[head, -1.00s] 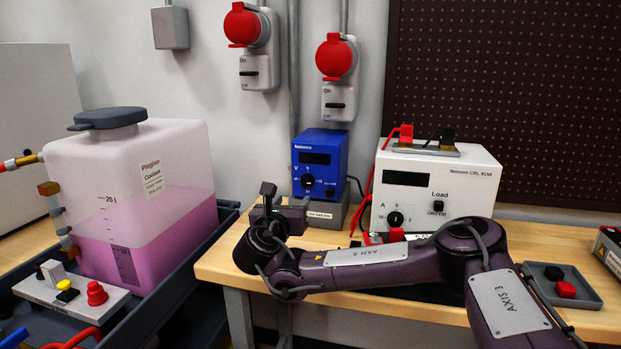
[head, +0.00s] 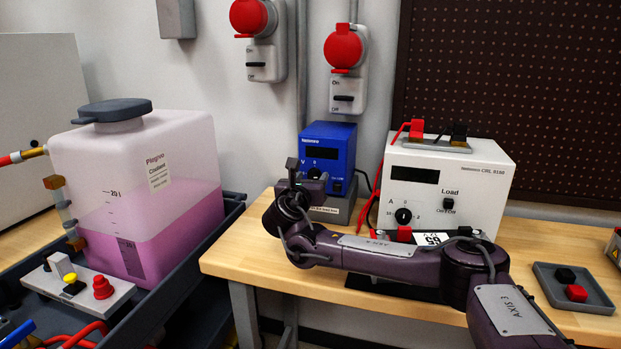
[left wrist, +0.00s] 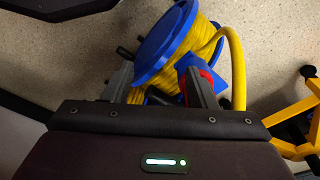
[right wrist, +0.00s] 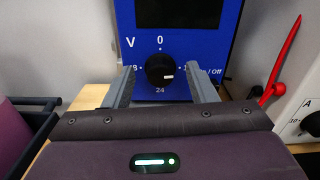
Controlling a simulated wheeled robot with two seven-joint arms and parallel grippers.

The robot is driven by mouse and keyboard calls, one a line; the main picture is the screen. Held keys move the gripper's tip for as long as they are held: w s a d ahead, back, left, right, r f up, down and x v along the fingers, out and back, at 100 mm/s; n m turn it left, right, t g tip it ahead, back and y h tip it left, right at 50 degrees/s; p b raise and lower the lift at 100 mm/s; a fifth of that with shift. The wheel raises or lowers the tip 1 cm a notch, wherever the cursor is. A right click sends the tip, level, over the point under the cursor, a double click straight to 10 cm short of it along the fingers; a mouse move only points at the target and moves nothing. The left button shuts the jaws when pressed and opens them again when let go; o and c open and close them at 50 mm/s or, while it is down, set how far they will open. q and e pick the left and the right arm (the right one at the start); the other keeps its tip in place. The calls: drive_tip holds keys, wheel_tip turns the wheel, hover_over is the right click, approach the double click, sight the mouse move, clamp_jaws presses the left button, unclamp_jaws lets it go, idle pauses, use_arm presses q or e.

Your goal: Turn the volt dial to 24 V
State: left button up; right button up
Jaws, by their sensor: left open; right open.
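The volt dial (right wrist: 158,72) is a black knob on the front of the blue power supply (right wrist: 205,30), marked 0 at top and 24 at bottom. Its white mark sits at the knob's lower right; the right-hand label is partly hidden by a finger. The blue supply also stands in the head view (head: 332,143), its lower front partly covered by my right gripper (head: 305,180). In the right wrist view my right gripper (right wrist: 164,84) is open, one finger on each side of the dial, with visible gaps. My left gripper (left wrist: 158,84) is open in its wrist view.
The white load unit (head: 470,185) stands right of the supply on the wooden bench (head: 250,260). A coolant tank (head: 140,190) stands at the left. A small tray (head: 600,305) lies at the right. A blue reel (left wrist: 160,50) with yellow cable is below my left gripper.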

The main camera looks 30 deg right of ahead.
drive_tip(key=shift+w+d, duration=0.1)
drive_tip(key=shift+c, duration=0.3)
use_arm(q)
drive_tip(key=shift+f, duration=0.1)
use_arm(e)
drive_tip(key=c, duration=0.9)
use_arm(q)
wheel_tip(320, 180, up, 8)
drive_tip(key=s+b, duration=0.1)
drive_tip(key=b, duration=0.2)
use_arm(e)
drive_tip(key=m, duration=0.4)
drive_tip(key=shift+f, duration=0.2)
use_arm(q)
drive_tip(key=w+d+f+m+t+h+b, duration=0.25)
drive_tip(key=d+t+b, duration=0.25)
drive_tip(key=d+b, duration=0.3)
drive_tip(key=w+d+r+t+h, duration=0.2)
drive_tip(key=w+r+t, duration=0.4)
drive_tip(key=w+r, duration=0.4)
drive_tip(key=shift+d+r+n+h, duration=0.4)
drive_tip(key=shift+r+n+h, duration=0.05)
drive_tip(key=shift+r, duration=0.05)
use_arm(e)
drive_tip(key=m, duration=1.4)
drive_tip(key=shift+d+f+m, duration=0.1)
drive_tip(key=shift+m, duration=0.3)
